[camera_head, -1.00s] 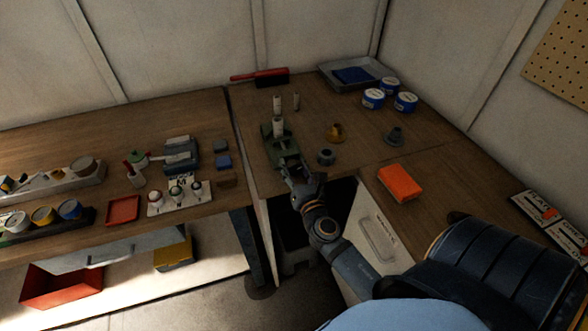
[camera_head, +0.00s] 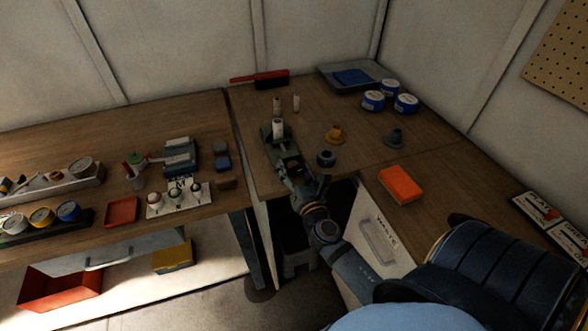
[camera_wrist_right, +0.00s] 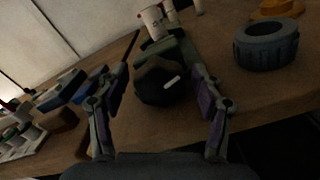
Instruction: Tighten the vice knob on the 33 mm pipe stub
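The green vice (camera_head: 268,133) stands near the front left of the right-hand bench, with a white pipe stub (camera_head: 278,128) upright in it. In the right wrist view the vice (camera_wrist_right: 184,52) is just beyond a dark, round knob (camera_wrist_right: 152,84) with a white mark. My right gripper (camera_wrist_right: 158,76) is open, one finger on each side of the knob; I see gaps beside it, and contact cannot be made out. In the head view the right gripper (camera_head: 302,178) is at the vice's near end and hides most of the knob. My left gripper is out of view.
A dark ring-shaped part (camera_head: 326,158) sits close right of the gripper and vice. A yellow flanged part (camera_head: 335,135), a grey flanged part (camera_head: 395,138) and an orange block (camera_head: 400,184) lie further right. Two white stubs stand behind the vice, one at its right (camera_head: 296,103).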

